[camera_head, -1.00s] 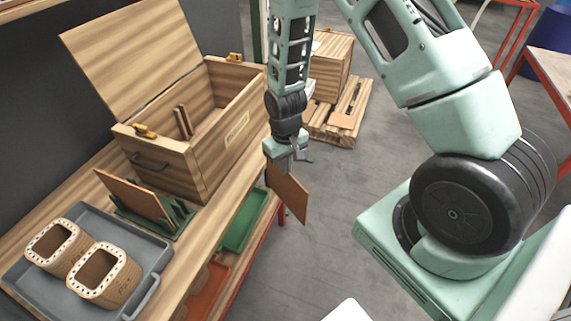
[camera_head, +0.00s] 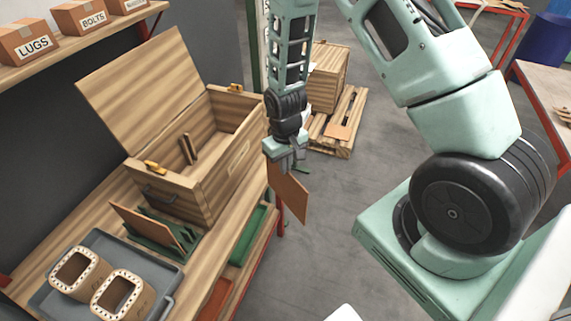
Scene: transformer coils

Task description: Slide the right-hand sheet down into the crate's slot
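My gripper (camera_head: 287,158) is shut on a thin brown sheet (camera_head: 290,192), which hangs tilted below the fingers, clear of the bench and to the right of the crate. The wooden crate (camera_head: 180,197) stands on the bench with its lid (camera_head: 135,85) raised. Inside it, upright wooden strips (camera_head: 188,148) stand against the inner wall and seem to form the slot. Another brown sheet (camera_head: 146,227) leans in a green rack (camera_head: 185,236) in front of the crate. The crate's floor is mostly hidden.
A grey tray (camera_head: 160,302) holds two coil formers (camera_head: 122,293) at the front left of the bench. A green bin (camera_head: 248,235) sits on the lower shelf. Labelled boxes (camera_head: 85,20) stand on an upper shelf. Another crate (camera_head: 327,80) stands on a pallet behind. Open floor lies right of the bench.

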